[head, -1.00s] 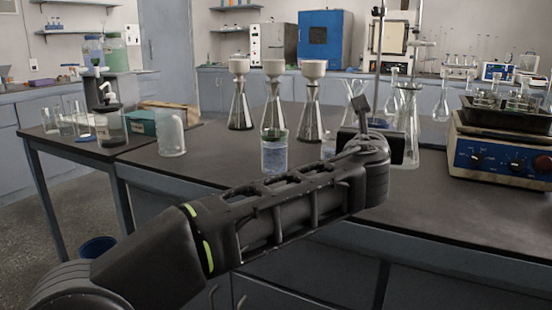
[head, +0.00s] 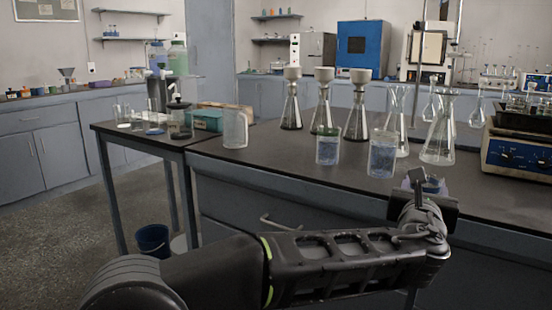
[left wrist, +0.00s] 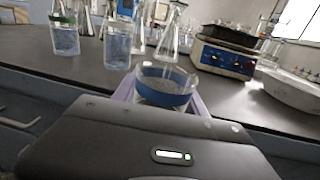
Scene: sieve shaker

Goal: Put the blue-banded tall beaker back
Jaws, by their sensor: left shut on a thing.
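A clear glass beaker with a blue band (left wrist: 165,88) sits between the lavender fingers of my left gripper (left wrist: 163,95), which is shut on it. In the head view the same gripper (head: 428,186) is at the bench's front edge, and the beaker (head: 434,185) shows only in part behind it. Two other beakers with bluish contents stand upright on the bench beyond it: one with a green band (left wrist: 65,38) and one to its right (left wrist: 118,45). They also show in the head view, left (head: 328,150) and right (head: 382,158). My right gripper is not in view.
Clear conical flasks (head: 440,135) stand to the right. A blue-fronted hot plate (head: 515,155) is at the right. An empty clear beaker (head: 235,130) is at the left. Bare bench top (head: 275,155) lies in between.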

